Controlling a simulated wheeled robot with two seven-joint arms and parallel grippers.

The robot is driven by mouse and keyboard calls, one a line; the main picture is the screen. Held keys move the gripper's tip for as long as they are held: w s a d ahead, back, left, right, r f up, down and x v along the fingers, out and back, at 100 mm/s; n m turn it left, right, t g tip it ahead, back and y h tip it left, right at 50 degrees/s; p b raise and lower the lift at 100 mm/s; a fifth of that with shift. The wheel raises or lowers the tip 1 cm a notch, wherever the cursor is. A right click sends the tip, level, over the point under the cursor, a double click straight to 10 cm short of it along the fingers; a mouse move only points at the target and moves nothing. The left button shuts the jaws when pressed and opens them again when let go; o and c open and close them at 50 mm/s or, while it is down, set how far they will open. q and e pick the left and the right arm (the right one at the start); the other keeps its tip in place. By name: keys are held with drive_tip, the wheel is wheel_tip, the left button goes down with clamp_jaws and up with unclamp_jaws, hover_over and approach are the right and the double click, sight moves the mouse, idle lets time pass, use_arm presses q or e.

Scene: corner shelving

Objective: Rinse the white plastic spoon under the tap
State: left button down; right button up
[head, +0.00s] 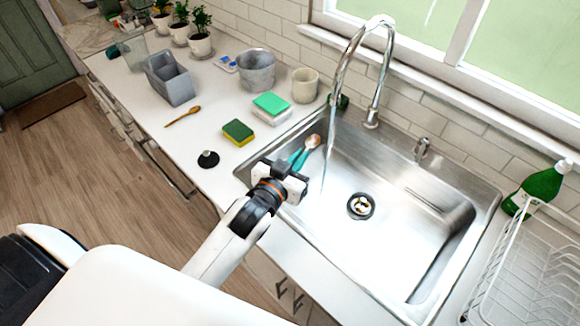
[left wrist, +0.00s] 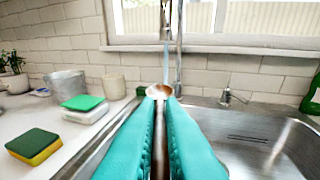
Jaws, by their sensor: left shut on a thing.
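My left gripper (head: 301,157) reaches over the left side of the steel sink, its teal fingers shut on a spoon (head: 313,141). The fingers (left wrist: 160,135) also show in the left wrist view, with the spoon's bowl (left wrist: 159,91) beyond their tips. The bowl looks pale with a brownish tint; the handle is mostly hidden between the fingers. The tap (head: 371,75) is running, and its water stream (head: 331,150) falls to the right of the bowl in the head view. In the left wrist view the stream is just behind the bowl; I see no clear contact. My right gripper is not in view.
The sink (head: 420,205) has a drain (head: 360,206) holding small bits. On the left counter are a sponge (head: 238,132), a green-lidded box (head: 271,107), a beige cup (head: 305,85), a wooden spoon (head: 183,116) and a black stopper (head: 208,158). A dish rack (head: 535,262) stands right.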

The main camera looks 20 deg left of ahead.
sight(311, 149)
use_arm(q)
drive_tip(key=shift+w+d+f+b, duration=0.1)
drive_tip(key=shift+w+f+b, duration=0.1)
drive_tip(key=shift+w, duration=0.25)
drive_tip(key=shift+w+d+f+b, duration=0.1)
drive_tip(key=shift+w+b, duration=0.05)
drive_tip(key=shift+w, duration=0.25)
drive_tip(key=w, duration=0.2)
drive_tip(key=w+b, duration=0.1)
drive_tip(key=shift+w+d+f, duration=0.15)
drive_tip(key=shift+d+f, duration=0.1)
drive_tip(key=shift+d, duration=0.15)
drive_tip(key=shift+w+d+f, duration=0.1)
drive_tip(key=shift+w+f, duration=0.05)
drive_tip(key=shift+w, duration=0.6)
drive_tip(key=shift+w+d+f+b, duration=0.1)
drive_tip(key=shift+w+d+b, duration=0.05)
drive_tip(key=shift+w, duration=0.35)
drive_tip(key=shift+w+d+f+b, duration=0.1)
drive_tip(key=shift+w+b, duration=0.05)
drive_tip(key=shift+w, duration=0.3)
drive_tip(key=shift+s+d, duration=0.2)
drive_tip(key=shift+d, duration=0.4)
drive_tip(key=s+a+p, duration=0.2)
drive_tip(key=s+p, duration=0.1)
drive_tip(key=s, duration=0.4)
drive_tip(key=shift+s, duration=0.4)
